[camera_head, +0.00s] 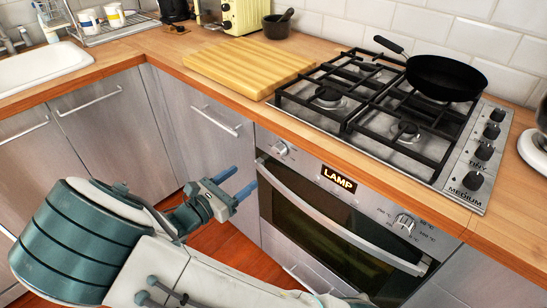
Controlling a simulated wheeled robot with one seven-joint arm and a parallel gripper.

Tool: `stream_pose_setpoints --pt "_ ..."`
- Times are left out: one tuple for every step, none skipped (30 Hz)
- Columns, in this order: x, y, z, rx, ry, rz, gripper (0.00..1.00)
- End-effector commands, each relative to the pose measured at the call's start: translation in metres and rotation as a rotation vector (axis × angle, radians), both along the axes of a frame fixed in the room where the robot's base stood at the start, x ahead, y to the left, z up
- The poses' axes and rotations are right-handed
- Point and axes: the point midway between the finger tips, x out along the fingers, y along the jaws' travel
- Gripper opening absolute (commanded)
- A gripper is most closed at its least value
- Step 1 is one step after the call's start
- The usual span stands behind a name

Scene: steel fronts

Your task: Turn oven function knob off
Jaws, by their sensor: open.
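The oven (325,239) is a steel-fronted unit set under the hob, with its door closed. Its display (339,179) reads "LAMP". A round metal knob (281,149) is at the left end of its control panel; it looks like the function knob. A second knob (404,223) at the right end has temperature marks around it. My gripper (245,177) is open and empty, with its two blue fingers pointing right and up. In the picture it is below and left of the left knob, apart from it, near the oven's left edge.
The oven's long handle (335,222) juts out below the panel. A gas hob with a black pan (445,77) and several knobs is above. A cutting board (247,66) lies on the counter. Steel cabinets with bar handles stand left.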

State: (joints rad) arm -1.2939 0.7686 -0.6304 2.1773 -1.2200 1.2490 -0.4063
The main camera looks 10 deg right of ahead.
Motion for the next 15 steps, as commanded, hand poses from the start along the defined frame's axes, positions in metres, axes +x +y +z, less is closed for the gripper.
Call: stream_pose_setpoints --pt "0.003 -0.004 0.000 -0.003 -0.001 -0.001 0.60" --pt "0.004 -0.007 0.000 -0.003 -0.001 -0.002 0.60" --pt "0.007 -0.013 0.000 -0.003 -0.001 -0.004 0.60" --pt "0.010 -0.017 0.000 -0.002 0.000 -0.004 0.60" --pt "0.013 -0.021 -0.001 -0.003 0.001 -0.004 0.60" --pt "0.017 -0.028 -0.001 -0.003 0.001 -0.006 0.60" --pt "0.021 -0.034 -0.001 -0.003 0.001 -0.006 0.60" --pt "0.025 -0.039 -0.001 -0.003 0.001 -0.006 0.60" --pt "0.029 -0.047 -0.001 -0.003 0.001 -0.006 0.60" --pt "0.033 -0.052 -0.001 -0.002 0.000 -0.006 0.60" --pt "0.037 -0.058 -0.002 -0.001 -0.001 -0.006 0.60" --pt "0.042 -0.065 -0.001 -0.002 -0.001 -0.007 0.60" --pt "0.045 -0.070 -0.001 -0.001 0.001 -0.006 0.60" --pt "0.048 -0.075 -0.001 -0.001 0.000 -0.006 0.60" --pt "0.053 -0.082 -0.001 -0.001 -0.001 -0.006 0.60"
